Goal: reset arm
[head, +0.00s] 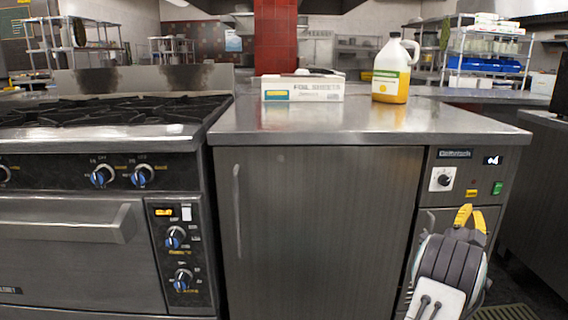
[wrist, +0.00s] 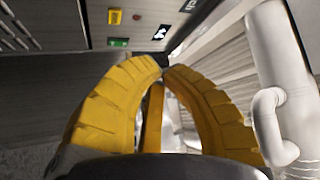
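My gripper (head: 468,213) shows at the lower right of the head view, in front of the steel cabinet's right-hand control panel. My grey and white arm is folded below it. In the wrist view, the two yellow fingers of my gripper (wrist: 163,62) curve inward and their tips meet. I see nothing held between the tips. A narrow yellow strip shows in the gap behind the fingers, and I cannot tell what it is.
A steel counter (head: 300,120) stands ahead, bearing a foil box (head: 303,88) and a jug of yellow liquid (head: 391,75). A stove (head: 90,140) is on the left. Another counter (head: 545,190) is at the right edge, with a floor gap between.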

